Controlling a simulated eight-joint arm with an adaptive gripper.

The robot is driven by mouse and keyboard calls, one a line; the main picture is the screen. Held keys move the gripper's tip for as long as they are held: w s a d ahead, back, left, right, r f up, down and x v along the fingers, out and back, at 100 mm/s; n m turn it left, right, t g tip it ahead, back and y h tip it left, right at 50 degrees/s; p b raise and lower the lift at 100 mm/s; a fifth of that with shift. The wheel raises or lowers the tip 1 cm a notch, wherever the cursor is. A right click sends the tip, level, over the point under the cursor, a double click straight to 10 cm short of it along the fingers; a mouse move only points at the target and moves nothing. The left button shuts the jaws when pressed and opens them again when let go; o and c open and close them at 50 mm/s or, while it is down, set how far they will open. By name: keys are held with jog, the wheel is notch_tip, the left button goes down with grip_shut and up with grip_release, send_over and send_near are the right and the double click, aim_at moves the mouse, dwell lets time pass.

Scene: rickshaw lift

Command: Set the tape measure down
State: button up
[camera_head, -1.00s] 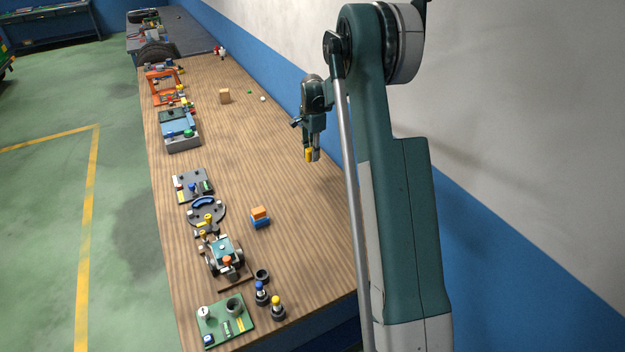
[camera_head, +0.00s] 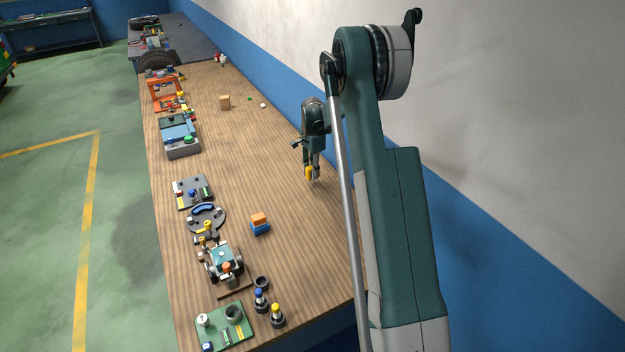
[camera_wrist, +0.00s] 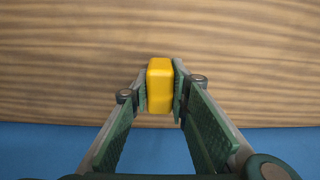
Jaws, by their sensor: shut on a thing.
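The tape measure is a small yellow block-like body (camera_wrist: 160,86) between the green pads of my gripper (camera_wrist: 161,92) in the wrist view. The pads press on its two sides. In the head view the yellow tape measure (camera_head: 309,173) shows at the fingertips of my gripper (camera_head: 312,174), which points down at the right side of the wooden bench (camera_head: 270,160). The wood lies below the tape measure in the wrist view. I cannot tell whether it touches the wood or hangs just above it.
The bench's wall-side edge and the blue wall band (camera_head: 270,85) are close to my gripper. An orange and blue block stack (camera_head: 260,224), a wooden cube (camera_head: 224,102) and several mechanical assemblies stand further left. The wood around my gripper is clear.

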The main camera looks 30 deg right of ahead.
jog(key=shift+f, duration=0.15)
jog(key=shift+f, duration=1.75)
jog(key=shift+f, duration=0.15)
jog(key=o, duration=1)
jog(key=shift+c, duration=0.2)
jog(key=shift+r, duration=0.2)
notch_tip(320, 180, up, 12)
jog(key=shift+f, duration=0.1)
